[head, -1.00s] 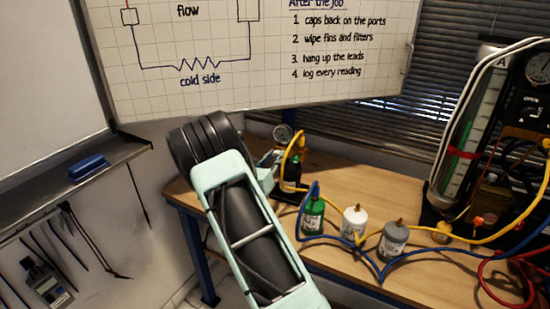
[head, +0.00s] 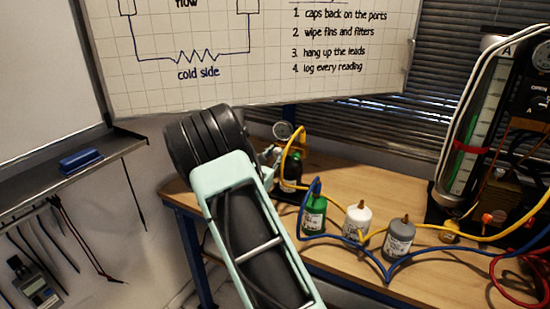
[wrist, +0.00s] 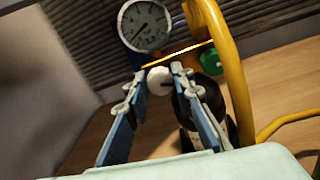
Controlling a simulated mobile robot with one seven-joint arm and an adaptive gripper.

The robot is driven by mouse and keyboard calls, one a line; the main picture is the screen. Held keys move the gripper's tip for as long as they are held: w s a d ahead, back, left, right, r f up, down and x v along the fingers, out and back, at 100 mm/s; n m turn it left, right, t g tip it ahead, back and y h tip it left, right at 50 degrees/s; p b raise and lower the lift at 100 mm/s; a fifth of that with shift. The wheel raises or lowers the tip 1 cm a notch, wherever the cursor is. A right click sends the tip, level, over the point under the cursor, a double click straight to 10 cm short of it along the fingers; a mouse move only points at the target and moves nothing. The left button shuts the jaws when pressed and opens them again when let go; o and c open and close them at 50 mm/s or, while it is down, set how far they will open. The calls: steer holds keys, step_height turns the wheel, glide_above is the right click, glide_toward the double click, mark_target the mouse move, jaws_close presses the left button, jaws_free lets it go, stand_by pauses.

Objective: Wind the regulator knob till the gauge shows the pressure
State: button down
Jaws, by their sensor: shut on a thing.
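The round pressure gauge (wrist: 146,25) has a white dial and shows at the top of the wrist view. It also shows in the head view (head: 283,131) at the back left of the bench; its reading is too small to make out. The pale round regulator knob (wrist: 160,79) is below the gauge. My gripper (wrist: 159,84) is shut on the knob, with one finger at each side of it. In the head view my arm hides most of the gripper and the knob.
A yellow hose (wrist: 226,60) arches close on the right of my gripper. A green bottle (head: 313,215), a white bottle (head: 357,220) and a grey bottle (head: 398,240) stand along the bench (head: 345,276). A charging rig with a tall cylinder (head: 474,135) stands at right.

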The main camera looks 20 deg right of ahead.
steer(key=c, duration=1.7)
jaws_free()
steer(key=shift+o, duration=0.2)
steer(key=v, duration=1.2)
steer(key=shift+s, duration=0.1)
